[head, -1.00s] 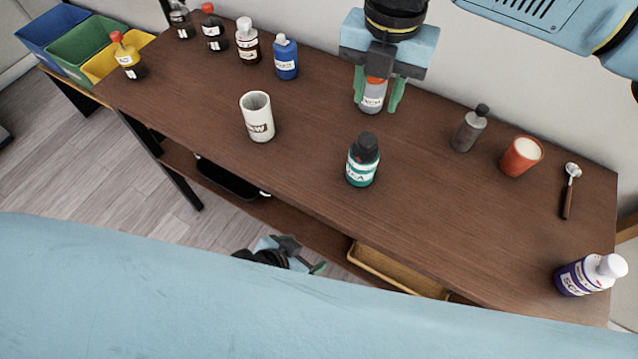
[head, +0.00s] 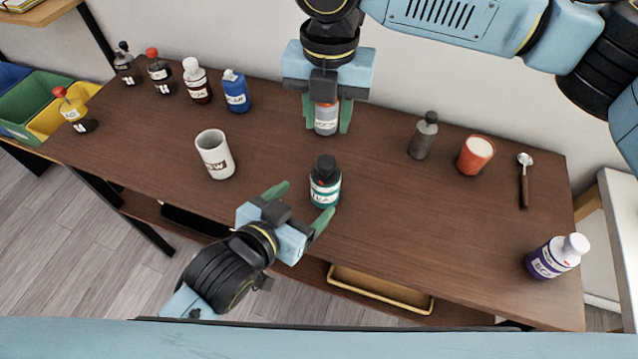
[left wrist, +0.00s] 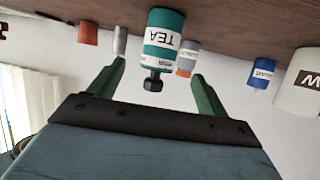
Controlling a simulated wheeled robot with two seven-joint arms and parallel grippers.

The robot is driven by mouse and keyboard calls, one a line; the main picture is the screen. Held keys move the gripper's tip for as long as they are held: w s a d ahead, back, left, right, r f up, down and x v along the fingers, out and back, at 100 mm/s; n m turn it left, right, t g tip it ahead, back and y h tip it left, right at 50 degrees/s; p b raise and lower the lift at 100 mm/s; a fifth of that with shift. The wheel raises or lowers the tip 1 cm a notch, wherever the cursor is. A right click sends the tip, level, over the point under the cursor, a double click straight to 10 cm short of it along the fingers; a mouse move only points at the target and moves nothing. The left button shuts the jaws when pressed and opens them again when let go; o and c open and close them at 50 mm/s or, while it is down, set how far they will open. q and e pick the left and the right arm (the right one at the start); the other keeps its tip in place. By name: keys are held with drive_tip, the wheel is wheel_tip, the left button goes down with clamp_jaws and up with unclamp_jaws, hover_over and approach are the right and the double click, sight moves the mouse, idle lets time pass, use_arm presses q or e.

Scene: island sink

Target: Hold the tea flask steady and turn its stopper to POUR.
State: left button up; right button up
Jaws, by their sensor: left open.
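The tea flask (head: 325,191) is a teal bottle with a white label and a black stopper (head: 326,163), upright near the table's front edge. In the left wrist view the flask (left wrist: 164,45) appears upside down, label towards me, between the lines of my fingers. My left gripper (head: 304,203) is open at the flask's near left side, and I see no contact. Any stopper markings are too small to read. My right gripper (head: 328,120) points down at the back, its fingers either side of a grey bottle with an orange cap (head: 326,121); whether they grip it is unclear.
A white mug (head: 215,155) stands left of the flask. Several bottles line the back left. A grey bottle (head: 423,138), an orange cup (head: 476,155), a spoon (head: 524,180) and a purple bottle (head: 557,257) are on the right. The table between flask and purple bottle is clear.

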sight(325, 182)
use_arm(q)
drive_tip(key=x, duration=0.9)
drive_tip(key=c, duration=1.1)
idle(0.4)
